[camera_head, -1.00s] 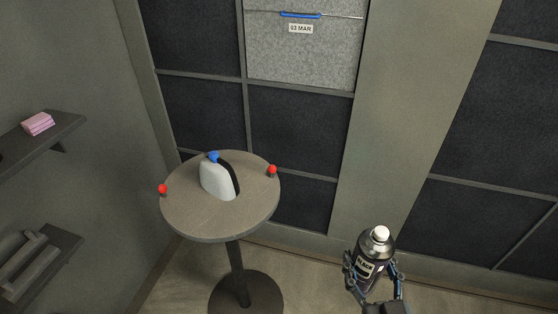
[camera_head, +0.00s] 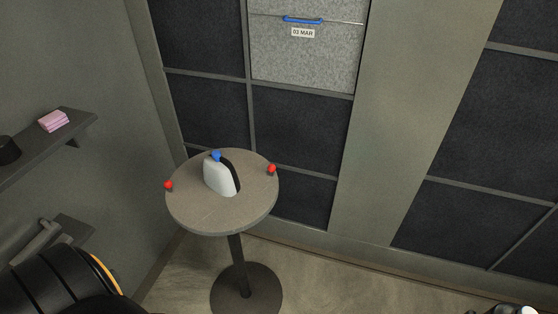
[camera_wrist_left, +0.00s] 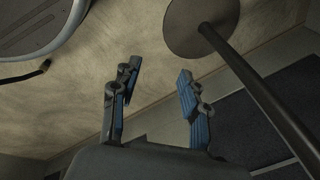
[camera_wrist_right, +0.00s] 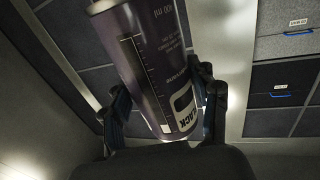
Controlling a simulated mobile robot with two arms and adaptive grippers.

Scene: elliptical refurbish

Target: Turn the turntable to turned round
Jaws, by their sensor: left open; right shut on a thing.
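The round grey turntable (camera_head: 210,211) stands on a pole with a round foot. Two red knobs sit at its rim, the left one (camera_head: 168,185) and the right one (camera_head: 271,169). A white and black object with a blue top (camera_head: 217,177) stands upright in its middle. In the left wrist view my left gripper (camera_wrist_left: 156,78) is open and empty, with the stand's foot (camera_wrist_left: 197,28) beyond it. In the right wrist view my right gripper (camera_wrist_right: 163,100) is shut on a dark spray can (camera_wrist_right: 152,60) labelled BLACK. The can's white cap shows at the head view's bottom right.
A shelf (camera_head: 60,137) on the left wall holds a pink stack (camera_head: 53,121) and a dark object (camera_head: 8,150). A lower shelf (camera_head: 75,231) sits below. Dark wall panels and a grey drawer (camera_head: 305,55) with a blue handle stand behind the turntable.

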